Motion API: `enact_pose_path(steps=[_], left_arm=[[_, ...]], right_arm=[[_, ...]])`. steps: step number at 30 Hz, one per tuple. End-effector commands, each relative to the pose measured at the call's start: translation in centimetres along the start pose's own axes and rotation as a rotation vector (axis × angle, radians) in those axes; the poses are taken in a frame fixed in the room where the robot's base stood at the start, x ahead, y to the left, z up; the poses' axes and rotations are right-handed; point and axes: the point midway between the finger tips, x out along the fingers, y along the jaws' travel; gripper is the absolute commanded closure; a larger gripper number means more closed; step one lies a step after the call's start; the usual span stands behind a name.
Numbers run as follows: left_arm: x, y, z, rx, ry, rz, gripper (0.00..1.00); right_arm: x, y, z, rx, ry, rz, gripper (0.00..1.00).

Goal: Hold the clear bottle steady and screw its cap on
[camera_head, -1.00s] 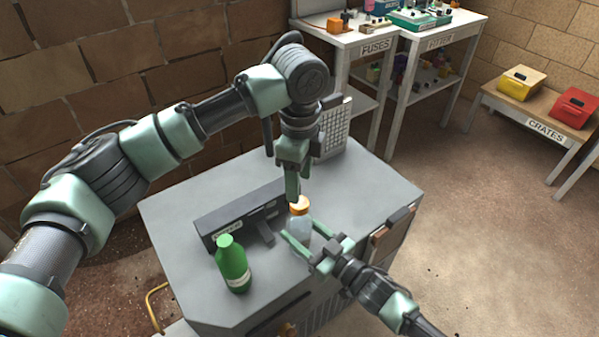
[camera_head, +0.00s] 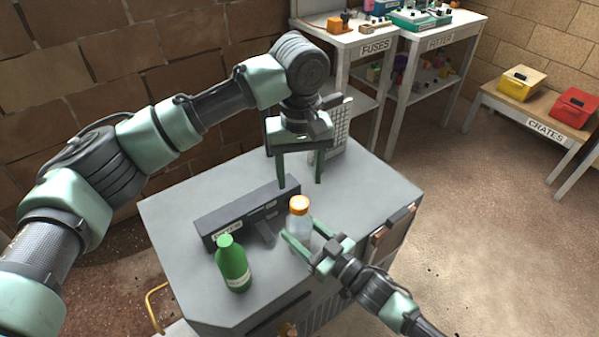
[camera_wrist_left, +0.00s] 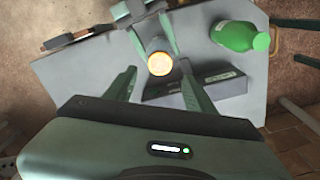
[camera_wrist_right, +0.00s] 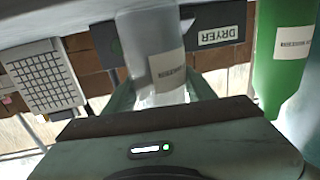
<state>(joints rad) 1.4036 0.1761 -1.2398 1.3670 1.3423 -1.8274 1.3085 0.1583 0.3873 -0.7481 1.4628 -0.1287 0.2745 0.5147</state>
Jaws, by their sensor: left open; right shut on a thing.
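The clear bottle (camera_head: 299,228) stands upright on the grey worktop, with its orange cap (camera_head: 299,203) on its top; how tightly the cap sits cannot be told. My right gripper (camera_head: 301,243) is shut on the bottle's body, which also shows between its fingers in the right wrist view (camera_wrist_right: 150,55). My left gripper (camera_head: 300,185) is open and empty, above and behind the cap, fingers pointing down. In the left wrist view, the cap (camera_wrist_left: 160,63) shows from above, between and beyond the open fingers.
A green bottle (camera_head: 233,265) stands to the left on the worktop (camera_head: 365,190). A dark dryer unit (camera_head: 245,212) lies behind the clear bottle. A white grid panel (camera_head: 334,135) stands at the back. The worktop's right side is mostly clear.

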Motion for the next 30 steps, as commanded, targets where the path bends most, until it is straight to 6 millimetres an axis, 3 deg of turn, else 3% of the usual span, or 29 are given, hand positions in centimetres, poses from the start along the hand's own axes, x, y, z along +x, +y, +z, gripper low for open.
enact_pose_path(steps=[16,30], left_arm=[[0.4,0.0,0.0,-0.062,0.0,-0.001,0.45],[6.8,0.0,0.0,-0.063,-0.001,-0.001,0.45]], right_arm=[[0.0,0.0,0.0,0.0,0.0,0.0,1.0],[0.0,0.0,0.0,0.0,0.0,0.0,1.0]])
